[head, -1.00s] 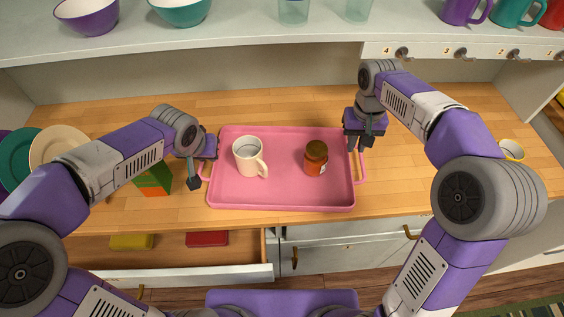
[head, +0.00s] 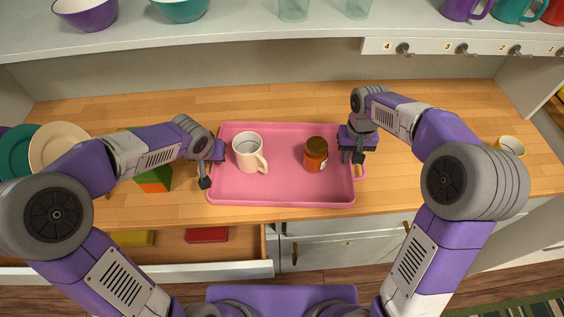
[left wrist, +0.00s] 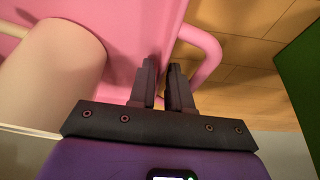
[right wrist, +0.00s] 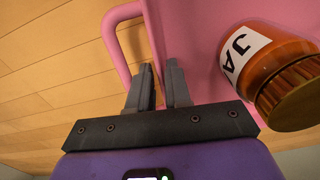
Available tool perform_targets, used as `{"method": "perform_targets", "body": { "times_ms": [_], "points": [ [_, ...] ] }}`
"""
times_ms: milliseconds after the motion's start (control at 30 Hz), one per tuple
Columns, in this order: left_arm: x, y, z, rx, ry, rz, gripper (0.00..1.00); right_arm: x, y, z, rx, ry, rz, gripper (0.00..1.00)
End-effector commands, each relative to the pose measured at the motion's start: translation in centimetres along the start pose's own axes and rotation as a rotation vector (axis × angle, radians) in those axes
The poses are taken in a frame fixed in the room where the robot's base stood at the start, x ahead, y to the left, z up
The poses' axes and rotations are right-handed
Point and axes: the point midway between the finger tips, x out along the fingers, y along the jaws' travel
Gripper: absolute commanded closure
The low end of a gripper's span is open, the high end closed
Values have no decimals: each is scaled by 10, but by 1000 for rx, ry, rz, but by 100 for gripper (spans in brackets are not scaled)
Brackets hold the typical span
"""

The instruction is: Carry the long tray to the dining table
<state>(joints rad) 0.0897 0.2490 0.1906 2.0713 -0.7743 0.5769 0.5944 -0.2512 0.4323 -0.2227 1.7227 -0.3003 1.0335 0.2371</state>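The long pink tray (head: 285,196) lies flat on the wooden counter. A cream mug (head: 247,153) stands upright on its left half, and an orange-brown jar (head: 316,154) stands on its right half. My left gripper (head: 204,180) is at the tray's left end. In the left wrist view its fingers (left wrist: 162,75) are close together, with the tray's side edge between them beside the handle (left wrist: 213,48). My right gripper (head: 352,157) is at the right end. In the right wrist view its fingers (right wrist: 158,75) are close together on the tray's edge beside the handle (right wrist: 112,35).
Plates (head: 58,148) and a green-orange box (head: 155,178) stand left of the tray. An open drawer (head: 180,270) juts out below the counter. A shelf with bowls and mugs (head: 240,38) is above.

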Motion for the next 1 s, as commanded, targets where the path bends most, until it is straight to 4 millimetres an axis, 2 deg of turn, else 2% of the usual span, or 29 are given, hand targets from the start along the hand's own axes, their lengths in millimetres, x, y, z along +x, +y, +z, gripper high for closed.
{"method": "perform_targets", "body": {
  "times_ms": [33, 167, 1000],
  "points": [
    [0, 0, 0, 0, 0, 0, 82, 0, 0, 0, 0, 0, 0, 82],
    [0, 0, 0, 0, 0, 0, 100, 0, 0, 0, 0, 0, 0, 100],
    [-1, 0, 0, 0, 1, 0, 100, -1, 0, 0, 0, 1, 0, 100]
  ]
}}
